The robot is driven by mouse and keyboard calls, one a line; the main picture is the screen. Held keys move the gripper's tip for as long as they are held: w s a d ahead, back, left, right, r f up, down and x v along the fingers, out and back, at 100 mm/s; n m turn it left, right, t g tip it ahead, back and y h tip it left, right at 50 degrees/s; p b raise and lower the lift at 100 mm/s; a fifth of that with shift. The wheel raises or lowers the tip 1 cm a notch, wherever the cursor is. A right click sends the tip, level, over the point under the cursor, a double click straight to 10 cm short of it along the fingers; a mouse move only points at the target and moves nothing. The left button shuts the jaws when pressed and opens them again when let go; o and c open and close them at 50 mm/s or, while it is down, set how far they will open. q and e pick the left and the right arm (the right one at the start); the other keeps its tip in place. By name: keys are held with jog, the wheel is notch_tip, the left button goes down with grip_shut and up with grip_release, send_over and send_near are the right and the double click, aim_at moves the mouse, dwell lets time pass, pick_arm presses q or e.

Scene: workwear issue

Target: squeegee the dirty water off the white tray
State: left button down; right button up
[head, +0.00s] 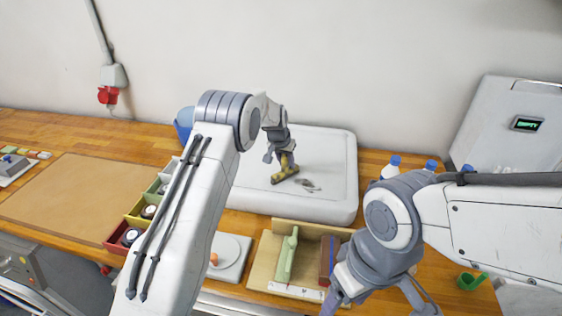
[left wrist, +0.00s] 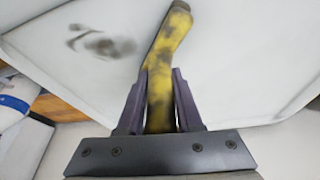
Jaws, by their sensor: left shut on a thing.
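The white tray (head: 335,155) lies on the bench against the wall. A small grey dirty-water smear (head: 308,186) is on it; in the left wrist view the smear (left wrist: 105,43) shows left of the tool. My left gripper (head: 283,158) is over the tray, shut on a yellow squeegee (head: 286,176) with dark blotches. The squeegee (left wrist: 167,60) stands between both fingers in the left wrist view, its lower end close to the tray just left of the smear; contact cannot be told. My right gripper (head: 378,302) is low at the front, its fingers apart, partly cut off by the frame.
A wooden holder (head: 262,262) with a green bottle-shaped thing (head: 288,254) stands before the tray. Colored bins (head: 134,222) stand left, a blue container (head: 184,122) behind them. White bottles with blue caps (head: 391,167) and a grey machine (head: 512,125) are right. A brown mat (head: 75,200) is far left.

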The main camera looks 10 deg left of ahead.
aim_at(277, 173)
pick_arm(q)
jog(key=shift+d, duration=7.1)
jog(key=shift+s, duration=0.8)
jog(key=shift+a+b, duration=0.8)
jog(key=shift+a, duration=4.4)
jog(key=shift+a+b, duration=0.6)
jog(key=shift+a, duration=2.7)
jog(key=shift+s, duration=0.75)
jog(key=shift+s+d+r, duration=0.1)
jog(key=shift+d+r, duration=0.05)
jog(key=shift+d, duration=1.5)
jog(key=shift+d+f+p, duration=0.2)
jog(key=shift+d+p, duration=0.25)
jog(key=shift+d, duration=3.15)
